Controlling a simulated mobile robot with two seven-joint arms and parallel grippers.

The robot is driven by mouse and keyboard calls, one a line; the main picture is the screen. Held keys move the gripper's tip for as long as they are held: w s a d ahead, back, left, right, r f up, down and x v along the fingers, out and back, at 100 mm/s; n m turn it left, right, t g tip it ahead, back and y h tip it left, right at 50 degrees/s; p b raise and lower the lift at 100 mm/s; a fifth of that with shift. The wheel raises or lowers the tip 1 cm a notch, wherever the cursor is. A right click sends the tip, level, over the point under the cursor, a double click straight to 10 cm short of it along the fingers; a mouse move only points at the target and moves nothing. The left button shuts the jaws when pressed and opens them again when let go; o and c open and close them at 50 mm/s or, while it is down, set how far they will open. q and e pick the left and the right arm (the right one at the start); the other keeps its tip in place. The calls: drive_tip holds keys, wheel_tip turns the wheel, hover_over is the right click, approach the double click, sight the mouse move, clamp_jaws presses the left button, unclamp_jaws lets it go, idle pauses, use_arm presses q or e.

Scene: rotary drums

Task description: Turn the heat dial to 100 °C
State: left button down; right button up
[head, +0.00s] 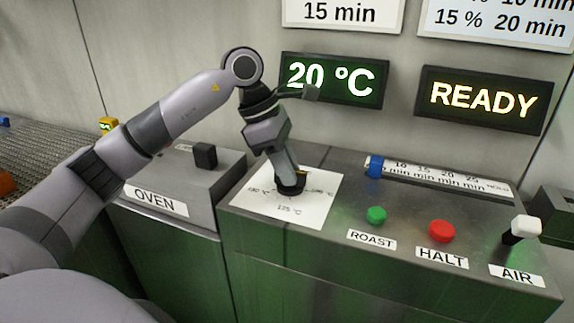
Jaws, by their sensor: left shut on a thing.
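The heat dial is a dark round knob (290,187) on a white plate (290,222) with temperature marks. "125 °C" reads at the plate's front; marks at its left and right sides are small and partly covered. My left gripper (290,181) points down from above and is shut on the knob, hiding most of it and any pointer. The green display (333,80) on the wall reads "20 °C". My right gripper is not in view.
Right of the dial are a blue slider (375,167) on a minute scale, a green ROAST button (376,215), a red HALT button (442,231) and a white AIR lever (525,226). The READY display (484,100) is lit. An OVEN box (157,202) stands left.

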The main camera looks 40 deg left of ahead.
sight(273, 187)
use_arm(q)
drive_tip(key=shift+s+f, duration=0.15)
drive_tip(key=shift+f, duration=0.15)
drive_tip(key=c, duration=1)
unclamp_jaws()
drive_tip(key=shift+c, duration=0.2)
drive_tip(key=shift+r, duration=0.1)
drive_tip(key=shift+r, duration=0.1)
drive_tip(key=shift+a+r, duration=0.1)
drive_tip(key=shift+r, duration=0.05)
drive_tip(key=w+v, duration=0.1)
drive_tip(key=v, duration=0.5)
drive_tip(key=shift+s+r, duration=0.35)
drive_tip(key=shift+s, duration=0.1)
drive_tip(key=shift+a, duration=0.1)
